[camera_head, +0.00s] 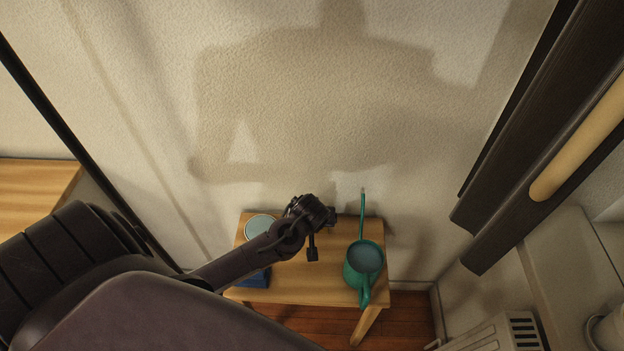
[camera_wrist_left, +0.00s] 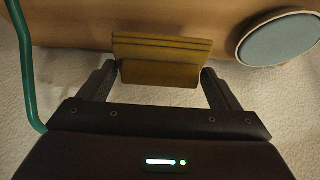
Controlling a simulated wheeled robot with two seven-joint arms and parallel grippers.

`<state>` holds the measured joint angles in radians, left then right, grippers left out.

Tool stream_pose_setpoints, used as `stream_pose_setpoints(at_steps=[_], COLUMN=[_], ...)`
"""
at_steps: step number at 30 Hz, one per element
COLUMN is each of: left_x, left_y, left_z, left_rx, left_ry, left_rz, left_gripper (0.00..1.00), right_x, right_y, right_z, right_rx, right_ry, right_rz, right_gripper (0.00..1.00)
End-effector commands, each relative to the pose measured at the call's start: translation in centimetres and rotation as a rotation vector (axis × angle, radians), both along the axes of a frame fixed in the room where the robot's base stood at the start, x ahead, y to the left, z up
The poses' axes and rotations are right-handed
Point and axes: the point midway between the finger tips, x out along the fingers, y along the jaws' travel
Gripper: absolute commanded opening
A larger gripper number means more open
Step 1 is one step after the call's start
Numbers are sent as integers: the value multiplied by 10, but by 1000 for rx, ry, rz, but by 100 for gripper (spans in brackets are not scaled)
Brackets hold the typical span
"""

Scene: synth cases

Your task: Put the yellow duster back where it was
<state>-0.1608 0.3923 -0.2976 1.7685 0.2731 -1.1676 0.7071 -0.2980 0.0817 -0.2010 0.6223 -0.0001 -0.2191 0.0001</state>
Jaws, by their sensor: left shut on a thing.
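The yellow duster (camera_wrist_left: 160,65), a yellow-brown block with ridges along its top in the left wrist view, lies between the fingers of my left gripper (camera_wrist_left: 160,76), which is shut on it. In the head view my left gripper (camera_head: 325,215) is over the back part of a small wooden table (camera_head: 305,283), near the wall. The duster cannot be made out in that view. Whether it touches the table is unclear. My right gripper is not in view.
A green watering can (camera_head: 362,272) stands at the table's right, its spout (camera_wrist_left: 27,70) towards the wall. A round pale-rimmed thing (camera_head: 260,225) is at the left, also in the wrist view (camera_wrist_left: 282,38). A blue thing (camera_head: 255,279) sits at the front left. Wall (camera_head: 330,110) is behind.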

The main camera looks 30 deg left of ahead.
Motion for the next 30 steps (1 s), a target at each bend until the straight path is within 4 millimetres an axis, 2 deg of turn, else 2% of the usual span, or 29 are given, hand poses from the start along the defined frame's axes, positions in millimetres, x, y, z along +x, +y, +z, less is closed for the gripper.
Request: stream_pose_setpoints(at_steps=[9, 20, 21, 24, 30], left_x=[0, 0, 0, 0, 0], left_y=[0, 0, 0, 0, 0], left_z=[-37, -41, -42, -41, -41], left_rx=[0, 0, 0, 0, 0], left_ry=[0, 0, 0, 0, 0], left_rz=[-1, 0, 0, 0, -1], left_gripper=[66, 66, 86, 99, 100], right_x=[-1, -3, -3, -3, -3], right_y=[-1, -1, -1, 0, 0], right_z=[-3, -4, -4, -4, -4], right_rx=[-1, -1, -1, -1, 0], right_ry=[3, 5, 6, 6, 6], right_rz=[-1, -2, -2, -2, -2], right_gripper=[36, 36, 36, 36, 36])
